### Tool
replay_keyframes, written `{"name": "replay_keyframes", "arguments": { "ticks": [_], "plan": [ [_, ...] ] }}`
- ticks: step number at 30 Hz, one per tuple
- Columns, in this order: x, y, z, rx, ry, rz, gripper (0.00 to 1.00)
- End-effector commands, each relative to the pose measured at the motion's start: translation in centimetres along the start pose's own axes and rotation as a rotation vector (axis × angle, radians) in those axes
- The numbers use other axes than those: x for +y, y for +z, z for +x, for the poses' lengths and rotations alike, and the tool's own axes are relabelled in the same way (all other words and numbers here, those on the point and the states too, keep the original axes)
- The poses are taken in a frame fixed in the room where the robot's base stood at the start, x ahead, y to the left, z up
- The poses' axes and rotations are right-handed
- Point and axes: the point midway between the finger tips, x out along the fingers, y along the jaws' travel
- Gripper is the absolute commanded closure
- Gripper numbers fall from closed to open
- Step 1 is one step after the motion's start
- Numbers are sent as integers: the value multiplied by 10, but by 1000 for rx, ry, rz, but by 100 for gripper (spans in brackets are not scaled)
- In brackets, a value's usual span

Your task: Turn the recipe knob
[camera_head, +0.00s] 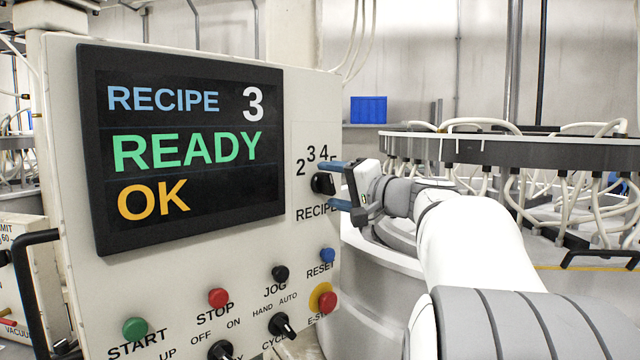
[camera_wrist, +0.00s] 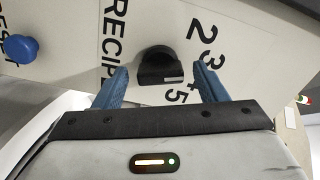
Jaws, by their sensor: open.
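The black recipe knob (camera_head: 322,184) is on the right side of the panel, under the numbers 2 to 5 and above the word RECIPE. The screen (camera_head: 190,145) reads RECIPE 3, READY and OK. My gripper (camera_head: 336,185) is at the knob with its blue fingers apart, one above and one below it. In the wrist view the knob (camera_wrist: 160,66) lies between the two open fingers (camera_wrist: 160,88), with a gap on each side. I cannot tell exactly how far the fingertips reach along the knob.
Below the recipe knob are a blue RESET button (camera_head: 327,255), a black JOG button (camera_head: 280,273) and a red E-stop (camera_head: 327,301). Red STOP (camera_head: 218,298) and green START (camera_head: 135,328) buttons are to the left. A round machine (camera_head: 470,150) stands behind my arm.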

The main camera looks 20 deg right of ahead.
Motion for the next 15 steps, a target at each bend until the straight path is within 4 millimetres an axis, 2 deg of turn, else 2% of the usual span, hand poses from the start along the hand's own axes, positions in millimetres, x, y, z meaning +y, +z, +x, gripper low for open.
{"name": "replay_keyframes", "arguments": {
  "ticks": [6,15],
  "plan": [
    [0,0,0,-1,0,0,35],
    [0,1,0,-2,-1,0,60]
  ]
}}
